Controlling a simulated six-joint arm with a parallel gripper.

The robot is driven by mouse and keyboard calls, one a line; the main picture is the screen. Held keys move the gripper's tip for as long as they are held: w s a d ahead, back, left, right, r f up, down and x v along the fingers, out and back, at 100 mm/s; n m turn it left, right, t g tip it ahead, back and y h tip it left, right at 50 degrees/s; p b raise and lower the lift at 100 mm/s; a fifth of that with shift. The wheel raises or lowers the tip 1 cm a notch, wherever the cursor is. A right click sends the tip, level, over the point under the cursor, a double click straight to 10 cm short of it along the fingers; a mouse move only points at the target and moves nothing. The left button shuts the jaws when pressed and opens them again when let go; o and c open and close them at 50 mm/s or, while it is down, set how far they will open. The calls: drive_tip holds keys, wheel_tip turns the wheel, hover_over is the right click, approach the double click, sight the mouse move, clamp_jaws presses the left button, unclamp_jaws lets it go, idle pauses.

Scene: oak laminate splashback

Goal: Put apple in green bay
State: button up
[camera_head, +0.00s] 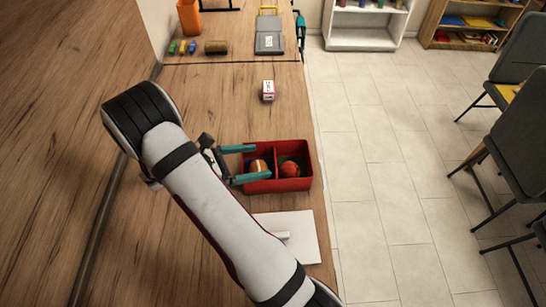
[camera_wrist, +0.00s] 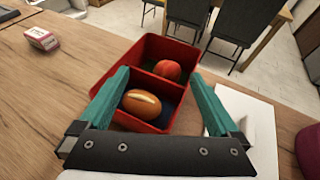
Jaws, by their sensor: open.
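A red two-bay box (camera_head: 304,184) stands near the table's right edge; it also shows in the wrist view (camera_wrist: 120,70). A red apple (camera_head: 290,169) lies in the right bay, the far one in the wrist view (camera_wrist: 168,70), where the floor looks dark green. A brown bun with a pale top (camera_wrist: 142,102) lies in the other, blue-floored bay, and shows partly in the head view (camera_head: 258,166). My gripper (camera_head: 260,161) is open with teal fingers, over the bun's bay. Nothing is held; whether the fingers touch the bun I cannot tell.
A small white and pink carton (camera_head: 268,90) stands behind the box. A white board (camera_head: 304,227) with a pale object lies in front of it. An orange cup (camera_head: 188,17), a brown roll (camera_head: 215,47) and a grey clipboard-like item (camera_head: 269,40) are at the back.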

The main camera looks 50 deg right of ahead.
drive_tip(key=s+a+r+m+t+y, duration=0.2)
drive_tip(key=s+a+r+m+y, duration=0.4)
drive_tip(key=s+a+m, duration=0.3)
drive_tip(key=s+a+r+m+t+y, duration=0.2)
drive_tip(key=s+a+r+m+y, duration=0.5)
drive_tip(key=a, duration=0.7)
drive_tip(key=s+m+y, duration=0.1)
drive_tip(key=s+m, duration=0.1)
drive_tip(key=m, duration=0.1)
drive_tip(key=shift+s+m, duration=0.15)
drive_tip(key=shift+m, duration=0.15)
